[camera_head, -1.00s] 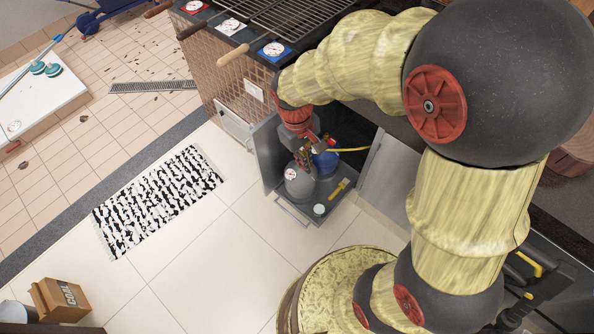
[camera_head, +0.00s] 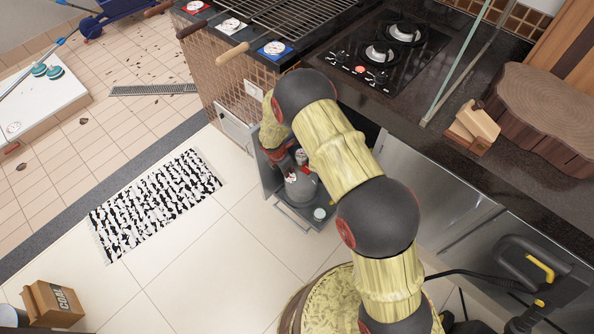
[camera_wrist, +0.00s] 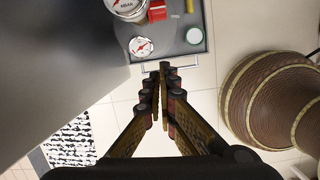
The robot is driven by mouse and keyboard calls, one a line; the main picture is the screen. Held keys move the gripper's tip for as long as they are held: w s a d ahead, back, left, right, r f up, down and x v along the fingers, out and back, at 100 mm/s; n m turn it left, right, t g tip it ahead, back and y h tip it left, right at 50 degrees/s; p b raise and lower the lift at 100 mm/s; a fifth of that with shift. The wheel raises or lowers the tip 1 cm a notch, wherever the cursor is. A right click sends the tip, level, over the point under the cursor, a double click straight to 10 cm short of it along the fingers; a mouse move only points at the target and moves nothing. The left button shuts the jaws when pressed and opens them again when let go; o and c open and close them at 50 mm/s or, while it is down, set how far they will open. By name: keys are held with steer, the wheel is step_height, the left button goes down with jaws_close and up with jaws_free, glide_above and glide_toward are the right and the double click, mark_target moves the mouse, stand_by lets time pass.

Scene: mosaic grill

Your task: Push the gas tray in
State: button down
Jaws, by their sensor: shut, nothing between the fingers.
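The gas tray (camera_head: 309,222) is a dark grey pull-out tray with a metal bar handle (camera_head: 291,218) at its front, and it sticks out of the low cabinet. A grey gas cylinder (camera_head: 302,188) stands on it, partly hidden by my arm. In the wrist view the tray (camera_wrist: 172,40) is at the top, with its handle (camera_wrist: 182,64) along the near edge. My gripper (camera_wrist: 164,70) is shut and empty. Its fingertips overlap the handle's left part in that view; I cannot tell whether they touch it. In the head view my arm mostly hides the gripper.
An open grey cabinet door (camera_wrist: 55,60) stands close on the left of the gripper. A white-lidded jar (camera_head: 319,214) sits at the tray's front right corner. The tiled floor in front is clear, with a black-and-white rug (camera_head: 155,205) to the left.

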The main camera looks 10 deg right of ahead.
steer(key=w+d+f+n+b, duration=0.1)
steer(key=f+b, duration=0.1)
steer(key=f, duration=0.1)
steer(key=w+d+f+n+b, duration=0.1)
steer(key=w+f, duration=0.1)
steer(key=f, duration=0.1)
steer(key=w+d+f+n+b, duration=0.1)
steer(key=w+f+b, duration=0.1)
steer(key=f, duration=0.1)
steer(key=shift+f+b, duration=0.3)
steer(key=shift+f, duration=0.1)
steer(key=shift+w+d+r, duration=0.1)
steer(key=shift+w+d, duration=0.3)
